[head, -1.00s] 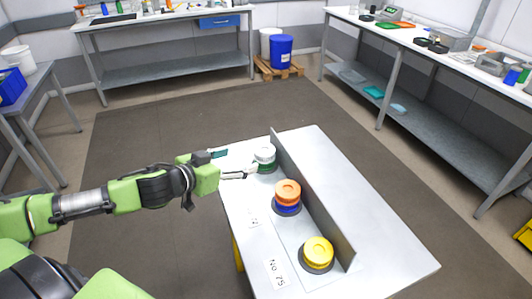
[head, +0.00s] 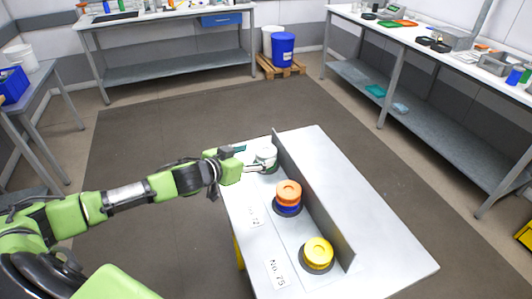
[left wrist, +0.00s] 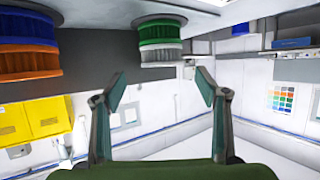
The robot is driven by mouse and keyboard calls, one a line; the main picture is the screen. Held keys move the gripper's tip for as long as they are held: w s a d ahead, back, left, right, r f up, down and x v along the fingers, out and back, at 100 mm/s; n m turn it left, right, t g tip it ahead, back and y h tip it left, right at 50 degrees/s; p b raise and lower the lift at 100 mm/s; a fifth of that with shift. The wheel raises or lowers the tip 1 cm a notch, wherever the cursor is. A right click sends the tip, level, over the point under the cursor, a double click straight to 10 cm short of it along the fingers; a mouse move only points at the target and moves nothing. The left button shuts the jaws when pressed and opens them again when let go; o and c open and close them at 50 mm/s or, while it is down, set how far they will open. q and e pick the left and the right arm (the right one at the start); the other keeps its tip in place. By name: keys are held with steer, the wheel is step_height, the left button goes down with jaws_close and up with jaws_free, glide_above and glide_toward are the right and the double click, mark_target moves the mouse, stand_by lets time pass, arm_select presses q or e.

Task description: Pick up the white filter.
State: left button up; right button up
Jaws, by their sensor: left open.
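The white filter (head: 266,152) sits on top of a green one on a dark round base, at the far end of the small table. In the left wrist view, which is upside down, the white filter (left wrist: 160,55) shows below the green filter (left wrist: 160,33). My left gripper (head: 258,161) is open and empty, right beside this stack. In the wrist view its two fingers (left wrist: 162,88) point toward the stack, which appears ahead, between the fingers' lines. I cannot tell whether any finger touches it. My right gripper is not in view.
An orange filter (head: 289,187) on a blue one and a yellow stack (head: 318,250) stand nearer on the same table (head: 375,245). An upright grey divider (head: 310,205) runs along the right of the stacks. Open floor (head: 180,135) surrounds the table.

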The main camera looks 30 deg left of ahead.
mark_target(265, 151)
arm_select(q)
steer(key=shift+w+p, duration=0.4)
steer(key=shift+w, duration=0.2)
steer(key=p+x, duration=0.1)
steer(key=x, duration=0.2)
steer(key=shift+f, duration=0.15)
steer(key=shift+w+f, duration=0.25)
steer(key=shift+w, duration=0.2)
steer(key=c, duration=1)
